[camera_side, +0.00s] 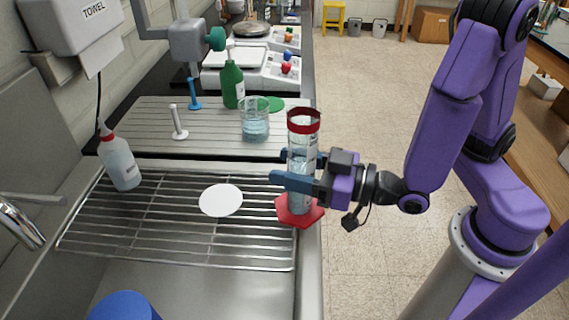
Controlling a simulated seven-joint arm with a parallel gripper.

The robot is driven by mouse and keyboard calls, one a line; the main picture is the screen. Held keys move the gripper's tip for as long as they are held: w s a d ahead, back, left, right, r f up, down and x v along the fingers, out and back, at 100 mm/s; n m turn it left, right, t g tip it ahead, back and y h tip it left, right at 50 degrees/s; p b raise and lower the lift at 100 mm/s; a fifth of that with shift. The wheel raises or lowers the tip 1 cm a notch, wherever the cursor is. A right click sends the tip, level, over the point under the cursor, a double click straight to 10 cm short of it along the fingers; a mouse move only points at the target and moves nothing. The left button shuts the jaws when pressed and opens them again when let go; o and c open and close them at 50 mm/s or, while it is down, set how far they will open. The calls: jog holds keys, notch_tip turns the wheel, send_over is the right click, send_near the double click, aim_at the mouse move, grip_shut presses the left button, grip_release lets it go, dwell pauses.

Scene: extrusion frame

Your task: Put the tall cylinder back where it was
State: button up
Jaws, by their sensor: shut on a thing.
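The tall cylinder (302,145) is clear, with a red collar near its top and a red hexagonal foot. It holds some clear liquid and looks upright. My gripper (297,178) is shut on its lower body, coming from the right. The cylinder is over the right edge of the wire rack (150,238). I cannot tell whether its foot touches the rack or the counter edge. A white disc (221,200) lies on the rack to its left, and a green disc (268,104) lies on the slatted board (140,125) behind.
A glass beaker (254,122) with liquid stands close behind the cylinder, to the left. A green bottle (231,82), white stand (178,124) and blue stand (194,95) are on the board. A wash bottle (119,158) stands at left. The middle of the rack is mostly clear.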

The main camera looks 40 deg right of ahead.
jog(key=shift+s+d, duration=0.2)
jog(key=shift+s, duration=0.05)
